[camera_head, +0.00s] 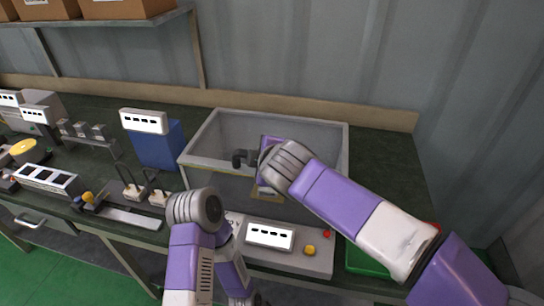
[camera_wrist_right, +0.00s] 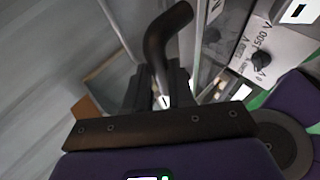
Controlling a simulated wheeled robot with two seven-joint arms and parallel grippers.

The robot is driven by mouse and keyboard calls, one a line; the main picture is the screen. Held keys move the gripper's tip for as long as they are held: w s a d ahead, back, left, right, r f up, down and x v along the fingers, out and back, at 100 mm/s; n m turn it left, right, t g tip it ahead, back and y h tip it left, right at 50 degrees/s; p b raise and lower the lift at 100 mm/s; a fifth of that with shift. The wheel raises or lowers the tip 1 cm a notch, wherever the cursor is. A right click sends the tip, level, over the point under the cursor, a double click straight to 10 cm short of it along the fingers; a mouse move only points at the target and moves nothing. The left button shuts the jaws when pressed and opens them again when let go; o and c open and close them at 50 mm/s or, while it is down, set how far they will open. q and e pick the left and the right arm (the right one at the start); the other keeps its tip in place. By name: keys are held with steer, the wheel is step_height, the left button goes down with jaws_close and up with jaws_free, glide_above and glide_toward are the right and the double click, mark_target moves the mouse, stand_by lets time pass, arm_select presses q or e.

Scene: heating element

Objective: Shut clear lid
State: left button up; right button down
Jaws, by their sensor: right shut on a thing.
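A large grey box (camera_head: 198,142) stands on the bench in the head view, and its inside shows from above. The clear lid is hard to make out, and I cannot tell its angle. My right gripper (camera_head: 252,160) is over the box, partly hidden behind its own wrist. In the right wrist view, my right gripper (camera_wrist_right: 160,92) is shut on a dark bent handle (camera_wrist_right: 158,42). Whether the handle joins the lid is not clear. My left arm is folded in front of the box, and its gripper is out of view.
A control panel (camera_head: 305,262) with a yellow knob and red button sits at the box's front. A blue unit (camera_head: 157,148) stands left of the box, with several instruments farther left. A shelf (camera_head: 110,22) with cartons hangs above.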

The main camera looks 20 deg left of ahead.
steer(key=shift+s+f, duration=0.25)
steer(key=shift+f, duration=0.85)
steer(key=c, duration=1)
jaws_free()
steer(key=shift+o, duration=0.2)
steer(key=shift+r, duration=0.1)
steer(key=p+v, duration=0.2)
steer(key=v, duration=0.6)
steer(key=shift+w+a+r, duration=0.2)
steer(key=shift+r, duration=0.05)
